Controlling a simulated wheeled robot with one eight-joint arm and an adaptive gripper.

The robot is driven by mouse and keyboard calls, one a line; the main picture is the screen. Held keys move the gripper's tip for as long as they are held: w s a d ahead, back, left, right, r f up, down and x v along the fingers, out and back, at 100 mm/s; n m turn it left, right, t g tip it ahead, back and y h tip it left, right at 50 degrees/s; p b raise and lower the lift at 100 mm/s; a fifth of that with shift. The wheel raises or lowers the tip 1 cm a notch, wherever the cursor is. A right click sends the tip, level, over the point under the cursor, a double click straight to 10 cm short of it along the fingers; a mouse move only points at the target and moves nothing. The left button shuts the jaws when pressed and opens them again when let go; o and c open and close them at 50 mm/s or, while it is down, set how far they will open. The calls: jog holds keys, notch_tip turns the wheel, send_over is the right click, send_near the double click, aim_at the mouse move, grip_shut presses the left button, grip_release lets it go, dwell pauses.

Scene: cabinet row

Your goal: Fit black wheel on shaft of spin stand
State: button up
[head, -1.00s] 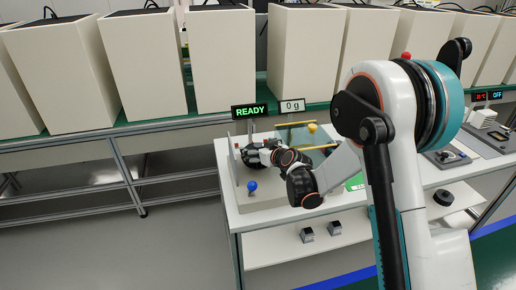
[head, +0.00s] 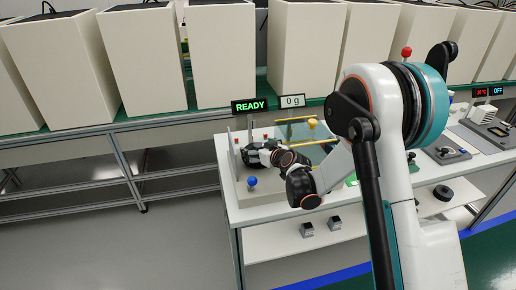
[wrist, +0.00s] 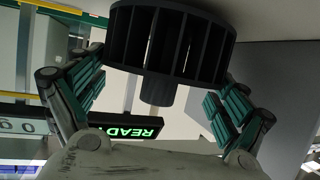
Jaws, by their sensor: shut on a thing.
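The black wheel (wrist: 170,45), finned with a round hub pointing at my palm, fills the top middle of the wrist view. My gripper (wrist: 158,92) has its green-padded fingers on either side of the wheel and is shut on it. In the head view the dark wheel (head: 256,153) shows at the end of my gripper (head: 268,154), above the pale spin stand (head: 268,193) with its blue knob (head: 252,182). The shaft is not clearly visible, and I cannot tell whether the wheel touches it.
A READY display (head: 250,106) and a 0 g display (head: 292,101) stand behind the stand. A yellow-railed clear panel (head: 310,140) is close to its right. A black disc (head: 443,192) lies at right. Two small cubes (head: 307,229) sit on the lower shelf.

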jog(key=shift+f, duration=0.1)
jog(key=o, duration=0.9)
